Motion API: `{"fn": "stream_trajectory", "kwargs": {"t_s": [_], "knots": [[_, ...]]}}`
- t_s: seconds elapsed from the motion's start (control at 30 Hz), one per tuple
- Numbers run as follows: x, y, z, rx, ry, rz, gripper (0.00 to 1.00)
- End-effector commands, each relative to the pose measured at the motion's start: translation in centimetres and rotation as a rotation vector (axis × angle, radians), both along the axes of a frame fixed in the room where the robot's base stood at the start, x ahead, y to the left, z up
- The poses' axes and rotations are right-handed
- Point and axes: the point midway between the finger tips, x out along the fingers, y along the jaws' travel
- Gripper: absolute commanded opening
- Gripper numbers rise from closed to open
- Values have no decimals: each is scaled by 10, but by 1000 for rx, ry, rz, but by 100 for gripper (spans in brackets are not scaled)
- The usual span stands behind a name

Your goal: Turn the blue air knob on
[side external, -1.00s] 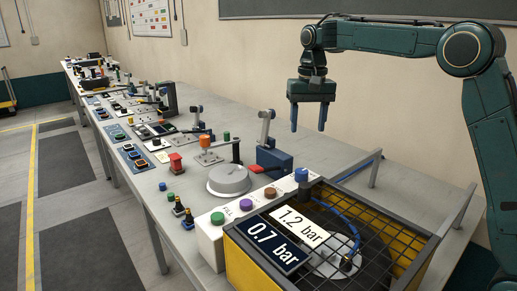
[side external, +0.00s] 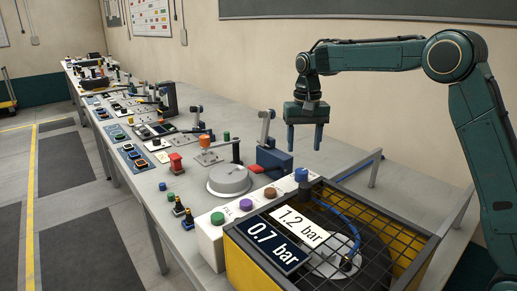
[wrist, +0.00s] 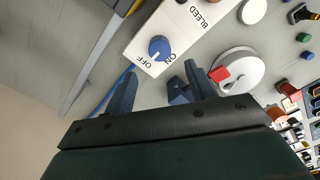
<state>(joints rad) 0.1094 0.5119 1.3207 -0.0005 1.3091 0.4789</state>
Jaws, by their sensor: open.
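The blue air knob (side external: 301,175) stands on the back end of the white control box (side external: 212,243), beside the yellow cage. In the wrist view the knob (wrist: 159,48) shows from above between the labels OFF and ON, with a pale pointer line on it; I cannot tell for certain which label it marks. My gripper (side external: 305,148) points down, open and empty, above and behind the knob and apart from it. In the wrist view its two fingers (wrist: 158,78) reach toward the knob, which lies just beyond their tips.
A yellow cage (side external: 237,262) with a mesh top holds a tyre and carries signs reading 0.7 bar and 1.2 bar. A blue clamp block (side external: 273,160) with a red lever and a grey round disc (side external: 229,180) stand left of the knob. A blue hose runs near the cage.

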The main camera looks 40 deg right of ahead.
Motion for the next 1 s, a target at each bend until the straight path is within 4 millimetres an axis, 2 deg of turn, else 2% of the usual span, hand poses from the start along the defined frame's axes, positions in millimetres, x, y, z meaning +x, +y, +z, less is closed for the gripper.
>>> {"fn": "stream_trajectory", "kwargs": {"t_s": [0.3, 0.5, 0.7, 1.0], "knots": [[0, 0, -50, 1, 3, 0, 56], [-1, 0, -74, 1, 3, 0, 56], [0, 0, -85, 1, 1, 0, 56], [0, 0, -86, 0, 0, 0, 56]]}}
